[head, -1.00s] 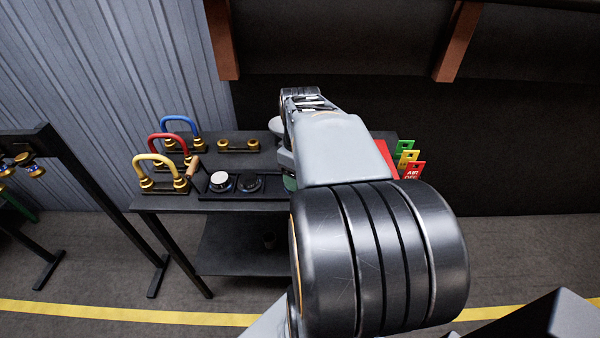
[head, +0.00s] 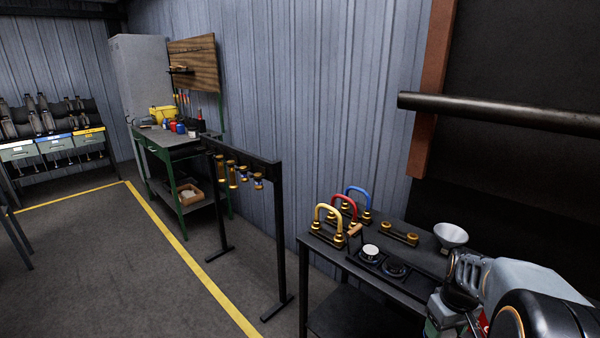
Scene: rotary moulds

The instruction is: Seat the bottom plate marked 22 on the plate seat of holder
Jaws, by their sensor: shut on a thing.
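The black holder (head: 383,262) lies on the dark table, with a wooden handle (head: 355,230) at its back left. A pale-topped round piece (head: 371,250) sits on its left part. A dark round seat or disc (head: 395,270) is on its right part; I cannot tell which. My gripper (head: 457,300) points down at the right of the table, to the right of the holder and apart from it. It is shut on a dark round thing, mostly hidden by my arm. No mark 22 is readable, so I cannot confirm it is the bottom plate.
Yellow, red and blue handled pieces (head: 343,210) stand behind the holder. A brass-ended bar (head: 399,234) and a pale funnel (head: 451,235) are at the back. A black rack (head: 245,165) stands left of the table (head: 325,247).

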